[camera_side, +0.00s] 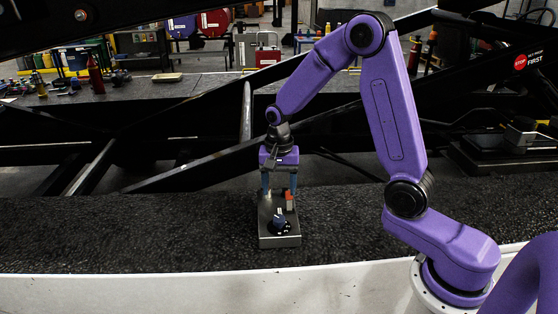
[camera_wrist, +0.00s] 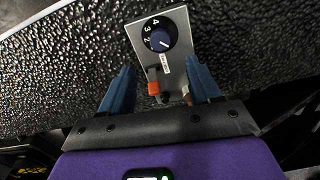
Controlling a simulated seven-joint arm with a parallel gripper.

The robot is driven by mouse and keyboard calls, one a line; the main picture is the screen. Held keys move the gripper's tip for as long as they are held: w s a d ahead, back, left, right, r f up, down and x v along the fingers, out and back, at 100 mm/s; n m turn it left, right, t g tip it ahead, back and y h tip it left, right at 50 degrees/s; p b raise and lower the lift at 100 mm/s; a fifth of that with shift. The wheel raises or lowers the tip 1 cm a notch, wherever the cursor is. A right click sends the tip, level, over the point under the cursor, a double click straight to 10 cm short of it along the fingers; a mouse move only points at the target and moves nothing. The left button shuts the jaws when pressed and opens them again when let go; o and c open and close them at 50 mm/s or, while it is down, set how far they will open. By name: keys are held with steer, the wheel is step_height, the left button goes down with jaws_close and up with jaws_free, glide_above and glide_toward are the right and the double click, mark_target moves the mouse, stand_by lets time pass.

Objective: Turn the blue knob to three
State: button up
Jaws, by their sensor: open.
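The blue knob (camera_side: 279,217) sits on the front part of a grey metal box (camera_side: 278,242). In the wrist view the knob (camera_wrist: 158,38) is on a black dial with the numbers 4, 3 and 2 around its upper left side. A white mark on the knob points to the lower right, away from these numbers. My gripper (camera_side: 279,191) is open above the back part of the box. In the wrist view its two blue fingers (camera_wrist: 161,68) are spread apart with nothing held. The knob lies beyond the fingertips, clear of both.
An orange-red switch (camera_side: 289,202) stands on the box behind the knob; in the wrist view it (camera_wrist: 153,84) lies between the fingers. A small white label (camera_wrist: 165,66) sits beside it. The box rests on a dark textured belt (camera_side: 130,235), clear on both sides.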

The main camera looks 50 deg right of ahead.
step_height(320, 180, up, 8)
steer(key=shift+f, duration=0.15)
stand_by(0.4)
steer(key=s+a+n, duration=0.3)
steer(key=s+n, duration=0.8)
steer(key=s, duration=0.3)
steer(key=s+a+n, duration=0.3)
steer(key=s+n, duration=0.8)
steer(key=s, duration=0.3)
steer(key=shift+n, duration=0.4)
